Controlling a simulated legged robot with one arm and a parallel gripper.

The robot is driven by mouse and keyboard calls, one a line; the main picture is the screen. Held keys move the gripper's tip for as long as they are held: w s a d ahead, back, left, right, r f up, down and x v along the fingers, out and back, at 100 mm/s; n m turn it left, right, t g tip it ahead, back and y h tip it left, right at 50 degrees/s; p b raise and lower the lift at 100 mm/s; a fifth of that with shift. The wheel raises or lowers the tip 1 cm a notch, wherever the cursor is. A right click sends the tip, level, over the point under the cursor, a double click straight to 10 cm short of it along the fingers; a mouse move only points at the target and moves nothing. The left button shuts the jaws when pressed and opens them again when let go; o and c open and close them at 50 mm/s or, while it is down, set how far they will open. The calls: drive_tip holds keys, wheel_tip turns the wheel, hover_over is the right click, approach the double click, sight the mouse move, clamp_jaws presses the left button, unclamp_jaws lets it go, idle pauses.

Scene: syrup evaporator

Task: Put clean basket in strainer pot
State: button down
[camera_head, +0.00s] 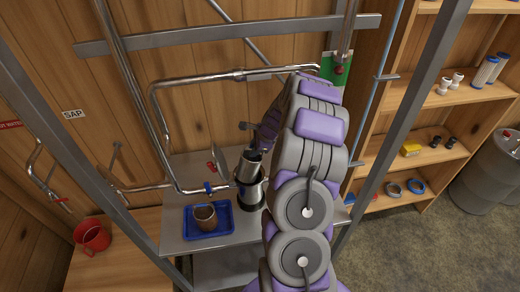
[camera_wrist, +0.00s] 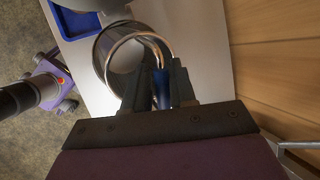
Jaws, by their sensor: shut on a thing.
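The clean basket (camera_head: 251,163) is a shiny metal cylinder in the head view. It is upright, directly above or partly inside the mouth of the strainer pot (camera_head: 249,190); I cannot tell how deep it sits. In the wrist view, the basket (camera_wrist: 103,57) shows its round rim and a looped handle with a blue grip (camera_wrist: 162,88). My gripper (camera_wrist: 158,90) is shut on that blue grip. In the head view my arm hides the right side of the pot area. A brown, dirty-looking basket (camera_head: 205,214) stands in a blue tray (camera_head: 225,232) left of the pot.
Metal pipes (camera_head: 170,155) run left of and above the pot. Steel frame posts (camera_head: 398,110) stand on both sides. Shelves (camera_head: 432,156) with small parts and a metal drum (camera_head: 490,175) are at the right.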

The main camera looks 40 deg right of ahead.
sight(251, 169)
drive_tip(key=shift+g+y, duration=0.6)
drive_tip(key=s+a+f, duration=0.1)
drive_tip(key=f, duration=0.1)
drive_tip(key=s+a+f, duration=0.1)
drive_tip(key=a+f, duration=0.2)
drive_tip(key=shift+s+a+f, duration=0.2)
drive_tip(key=shift+s+f, duration=0.2)
drive_tip(key=w+f, duration=0.2)
drive_tip(key=f, duration=0.1)
drive_tip(key=shift+w+d+b, duration=0.2)
drive_tip(key=shift+w+b, duration=0.1)
drive_tip(key=shift+a+r, duration=0.25)
drive_tip(key=shift+a, duration=0.45)
drive_tip(key=shift+s+a, duration=0.15)
drive_tip(key=shift+s, duration=0.15)
drive_tip(key=shift+w+d+f+b, duration=0.2)
drive_tip(key=shift+d+f, duration=0.15)
drive_tip(key=shift+f, duration=0.15)
drive_tip(key=shift+w+d+f+b, duration=0.15)
drive_tip(key=shift+d+f, duration=0.15)
drive_tip(key=shift+f, duration=0.15)
drive_tip(key=shift+s+d+f, duration=0.1)
drive_tip(key=shift+d+f, duration=0.35)
drive_tip(key=shift+d, duration=0.2)
drive_tip(key=shift+a+h, duration=0.2)
drive_tip(key=shift+h, duration=0.1)
drive_tip(key=shift+d, duration=0.1)
